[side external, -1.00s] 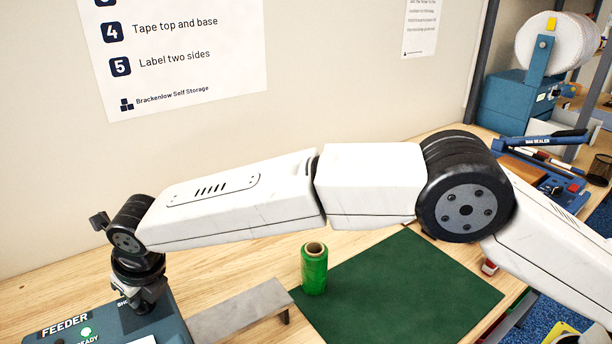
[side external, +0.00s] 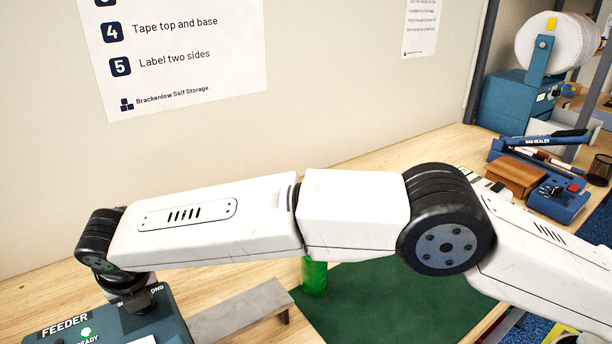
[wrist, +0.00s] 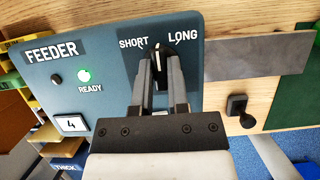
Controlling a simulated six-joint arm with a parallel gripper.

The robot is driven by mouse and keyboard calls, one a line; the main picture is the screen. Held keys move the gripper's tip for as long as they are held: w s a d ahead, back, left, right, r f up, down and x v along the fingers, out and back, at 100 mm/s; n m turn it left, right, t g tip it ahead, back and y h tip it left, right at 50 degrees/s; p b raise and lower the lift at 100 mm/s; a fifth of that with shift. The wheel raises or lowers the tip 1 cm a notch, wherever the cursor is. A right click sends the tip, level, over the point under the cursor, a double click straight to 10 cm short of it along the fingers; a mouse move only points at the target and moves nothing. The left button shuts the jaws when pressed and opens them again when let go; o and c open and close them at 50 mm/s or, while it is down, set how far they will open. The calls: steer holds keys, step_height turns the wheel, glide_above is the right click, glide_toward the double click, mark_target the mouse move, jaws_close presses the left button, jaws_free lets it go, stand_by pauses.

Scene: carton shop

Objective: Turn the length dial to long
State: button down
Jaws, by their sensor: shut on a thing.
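The blue feeder panel (wrist: 105,65) shows in the wrist view with SHORT and LONG printed above a black length dial (wrist: 158,50). The dial's white pointer line points roughly up, between the two words. My gripper (wrist: 159,72) is shut on the dial, one finger on each side of the knob. The fingers hide the dial's lower part. In the side view the feeder (side external: 160,325) is at the lower left. My gripper (side external: 138,300) is down at its top there, and the dial is hidden behind it.
A green lamp (wrist: 84,76) marked READY is lit on the panel. A grey metal plate (wrist: 258,62) is right of the feeder. A green roll (side external: 314,277) stands by a dark green mat (side external: 400,300), partly behind my arm. A bag sealer (side external: 545,139) stands at the far right.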

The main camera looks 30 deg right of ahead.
mark_target(140, 313)
steer(key=m+h, duration=0.1)
steer(key=m, duration=0.2)
steer(key=shift+m, duration=0.3)
steer(key=shift+a+m+h, duration=0.1)
steer(key=shift+m+h, duration=0.6)
steer(key=shift+m, duration=0.5)
steer(key=c, duration=0.6)
jaws_free()
steer(key=shift+v, duration=1.65)
steer(key=shift+s+a, duration=0.1)
steer(key=shift+s, duration=0.1)
steer(key=s+a, duration=0.2)
steer(key=s, duration=0.1)
steer(key=s+a, duration=0.2)
steer(key=s, duration=0.1)
steer(key=s+a, duration=0.1)
steer(key=s, duration=0.2)
steer(key=shift+s+a+f, duration=0.1)
steer(key=shift+s+a, duration=0.25)
steer(key=shift+a, duration=0.05)
